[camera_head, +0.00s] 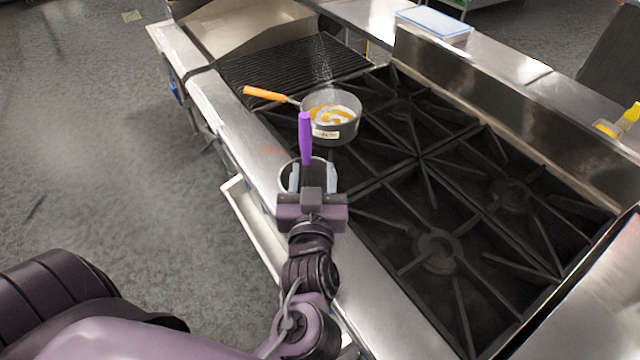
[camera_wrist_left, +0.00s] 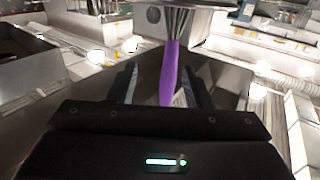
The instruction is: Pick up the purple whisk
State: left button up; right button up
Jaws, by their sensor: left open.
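The purple whisk shows in the head view as an upright purple handle (camera_head: 305,135) above a round metal container at the stove's front edge. My left gripper (camera_head: 312,177) is open, in front of the container and below the handle's top in the picture. In the left wrist view the handle (camera_wrist_left: 169,75) lies between the two open fingers (camera_wrist_left: 164,85), with dark gaps at its sides. Its wires (camera_wrist_left: 180,20) show at the top of that view, by a pale metal surface. In the head view the wires are hidden. I cannot tell whether a finger touches the handle. My right gripper is out of view.
A saucepan (camera_head: 345,133) with an orange handle (camera_head: 264,94) and yellow-white contents stands just behind the whisk on the stove. Black burner grates (camera_head: 430,180) stretch right. A light blue board (camera_head: 433,25) lies on the back ledge. The floor at left is clear.

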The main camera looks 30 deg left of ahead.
aim_at(306, 156)
pick_arm(q)
jog(key=a, duration=0.1)
jog(key=w+a+b, duration=0.1)
jog(key=shift+w+a, duration=0.1)
jog(key=shift+a, duration=0.2)
jog(key=x, duration=0.1)
jog(key=b+x, duration=0.1)
jog(key=x, duration=0.1)
jog(key=shift+w+d, duration=0.15)
jog(key=shift+w, duration=0.4)
jog(key=shift+r, duration=0.15)
jog(key=c, duration=0.9)
grip_shut()
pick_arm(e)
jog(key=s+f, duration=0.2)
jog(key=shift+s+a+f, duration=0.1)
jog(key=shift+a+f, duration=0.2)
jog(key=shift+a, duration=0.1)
